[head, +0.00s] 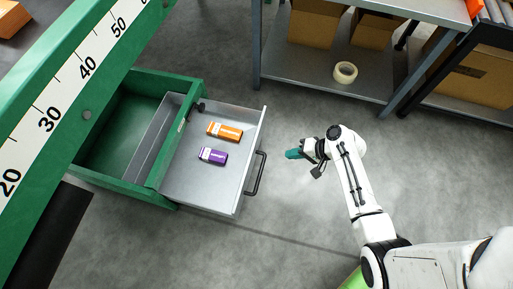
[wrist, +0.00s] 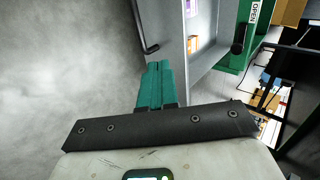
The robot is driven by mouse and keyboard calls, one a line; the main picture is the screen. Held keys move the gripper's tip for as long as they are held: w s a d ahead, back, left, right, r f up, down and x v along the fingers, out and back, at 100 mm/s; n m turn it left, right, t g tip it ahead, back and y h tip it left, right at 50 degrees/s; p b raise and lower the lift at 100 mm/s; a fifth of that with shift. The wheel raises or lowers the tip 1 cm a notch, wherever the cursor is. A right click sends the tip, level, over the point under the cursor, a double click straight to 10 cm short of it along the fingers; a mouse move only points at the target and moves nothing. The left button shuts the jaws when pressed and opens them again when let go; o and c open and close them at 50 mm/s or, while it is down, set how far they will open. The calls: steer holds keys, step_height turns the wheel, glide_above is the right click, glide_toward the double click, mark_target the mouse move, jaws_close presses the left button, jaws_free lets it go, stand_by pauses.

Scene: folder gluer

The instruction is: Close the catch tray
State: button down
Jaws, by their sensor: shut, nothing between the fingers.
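The catch tray (head: 172,165) is a grey metal drawer pulled out of a green housing (head: 115,185). It holds an orange box (head: 225,131) and a purple box (head: 213,156). A dark bar handle (head: 255,174) is on its right-hand front. My gripper (head: 292,154), with teal fingers, is shut and empty, to the right of the handle and apart from it. In the wrist view the shut fingers (wrist: 158,68) point toward the tray front (wrist: 172,50), with the handle (wrist: 146,30) just left of the fingertips.
A green beam with a number scale (head: 75,75) crosses the upper left. A grey shelf unit (head: 310,88) with cardboard boxes and a tape roll (head: 345,72) stands at the back. The grey floor (head: 290,215) around the tray front is clear.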

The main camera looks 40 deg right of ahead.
steer(key=b+x, duration=0.1)
steer(key=x, duration=0.3)
steer(key=r+b+x, duration=0.1)
steer(key=b+x, duration=0.1)
steer(key=x, duration=0.2)
steer(key=w+b+x, duration=0.1)
steer(key=b+x, duration=0.1)
steer(key=x, duration=0.2)
steer(key=shift+w+a+r, duration=0.1)
steer(key=shift+a+r, duration=0.1)
steer(key=shift+a, duration=0.1)
steer(key=shift+w+a+r+b, duration=0.1)
steer(key=shift+w+a+b, duration=0.3)
steer(key=shift+w, duration=0.3)
steer(key=shift+a, duration=0.1)
steer(key=w+a+b, duration=0.2)
steer(key=w+a, duration=0.5)
steer(key=w, duration=0.3)
steer(key=w+a+b, duration=0.3)
steer(key=w+a, duration=0.4)
steer(key=w, duration=0.3)
steer(key=shift+a, duration=0.25)
